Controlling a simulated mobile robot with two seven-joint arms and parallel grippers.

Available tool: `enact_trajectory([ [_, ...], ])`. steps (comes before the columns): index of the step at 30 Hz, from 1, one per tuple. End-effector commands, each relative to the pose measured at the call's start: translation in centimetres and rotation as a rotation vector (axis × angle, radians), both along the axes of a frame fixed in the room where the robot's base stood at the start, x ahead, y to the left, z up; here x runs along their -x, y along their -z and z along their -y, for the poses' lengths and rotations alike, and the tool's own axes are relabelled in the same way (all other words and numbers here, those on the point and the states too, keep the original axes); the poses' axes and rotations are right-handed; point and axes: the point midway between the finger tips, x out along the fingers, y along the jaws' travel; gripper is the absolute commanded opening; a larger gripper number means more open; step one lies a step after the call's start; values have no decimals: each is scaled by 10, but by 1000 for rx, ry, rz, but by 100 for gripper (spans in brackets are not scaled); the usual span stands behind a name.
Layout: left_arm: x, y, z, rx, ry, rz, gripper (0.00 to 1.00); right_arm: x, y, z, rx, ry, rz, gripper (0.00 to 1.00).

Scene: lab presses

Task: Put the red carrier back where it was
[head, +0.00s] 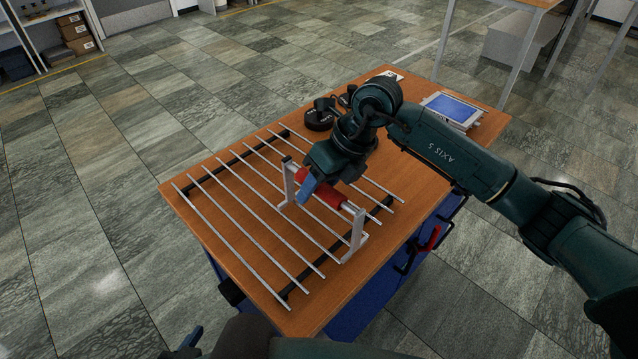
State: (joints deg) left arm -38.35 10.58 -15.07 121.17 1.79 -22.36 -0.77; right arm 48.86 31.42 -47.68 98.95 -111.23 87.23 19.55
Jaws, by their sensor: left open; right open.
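The red carrier (330,201) is a red cylinder-like piece on the bar of a silver stand (357,232) with two uprights. The stand is on a rack of thin metal rods (235,205) on the wooden table. My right gripper (307,190) is open at the carrier's left end, with a blue fingertip in front of it. The gripper and wrist hide part of the carrier; I cannot tell whether they touch it. My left gripper (190,343) shows only in part at the bottom edge, open and away from the table top.
The wooden table (400,240) has dark round items (318,120) and a tablet-like device (453,110) at its far side. A red-handled clamp (431,238) is at its right side.

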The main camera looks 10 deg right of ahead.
Motion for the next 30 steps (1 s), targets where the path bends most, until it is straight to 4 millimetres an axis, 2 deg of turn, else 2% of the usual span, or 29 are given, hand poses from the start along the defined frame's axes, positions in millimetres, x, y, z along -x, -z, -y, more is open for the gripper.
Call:
enact_trajectory([
  [5,0,0,0,-3,2,1,51,0,-15,7,0,2,5,47],
  [18,-2,2,3,17,4,13,51,9,-94,43,1,2,4,47],
  [24,-2,3,4,22,2,13,51,11,-109,50,-1,0,1,47],
  [30,-2,3,4,26,-1,11,51,11,-111,50,-1,0,0,47],
])
